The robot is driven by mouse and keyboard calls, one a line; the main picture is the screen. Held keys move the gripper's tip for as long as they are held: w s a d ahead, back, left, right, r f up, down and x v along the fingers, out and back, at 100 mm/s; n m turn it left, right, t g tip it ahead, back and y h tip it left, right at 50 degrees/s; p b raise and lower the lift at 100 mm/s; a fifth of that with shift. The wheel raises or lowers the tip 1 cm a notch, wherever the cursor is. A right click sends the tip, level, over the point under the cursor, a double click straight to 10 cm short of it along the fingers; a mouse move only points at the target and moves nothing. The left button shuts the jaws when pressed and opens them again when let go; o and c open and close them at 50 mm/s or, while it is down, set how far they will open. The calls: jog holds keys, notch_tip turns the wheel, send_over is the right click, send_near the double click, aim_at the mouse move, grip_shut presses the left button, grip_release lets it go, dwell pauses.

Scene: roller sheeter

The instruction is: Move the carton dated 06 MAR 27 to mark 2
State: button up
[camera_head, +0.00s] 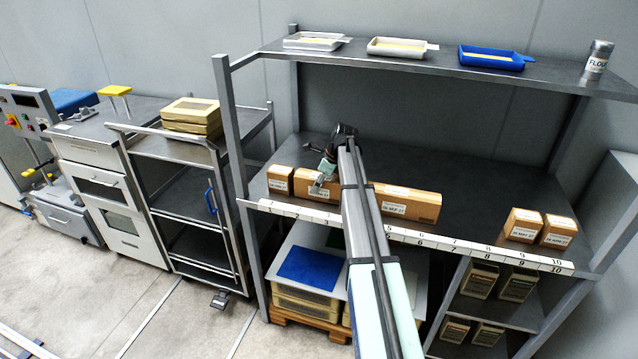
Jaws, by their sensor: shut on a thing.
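My gripper (325,175) is shut on a brown carton (303,181) on the middle shelf, behind marks 2 and 3. My gripper and arm hide part of this carton. Its label is partly covered and too small to read. A small carton (279,180) stands just left of it, behind mark 1. A longer carton (408,203) stands right of my arm, behind about marks 5 and 6. Two more cartons, one (521,225) and another (557,232), stand side by side near marks 9 and 10. I cannot read the dates surely.
A numbered white strip (440,243) runs along the shelf's front edge. The shelf is bare (475,215) between the long carton and the right pair. The upper shelf holds trays (397,47) and a flour can (598,56). A cart (185,150) stands left.

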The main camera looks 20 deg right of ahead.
jog(key=shift+f, duration=0.1)
jog(key=o, duration=1.4)
jog(key=shift+o, duration=0.2)
jog(key=b+v, duration=0.2)
jog(key=v, duration=1)
jog(key=shift+w, duration=0.1)
jog(key=shift+a, duration=0.1)
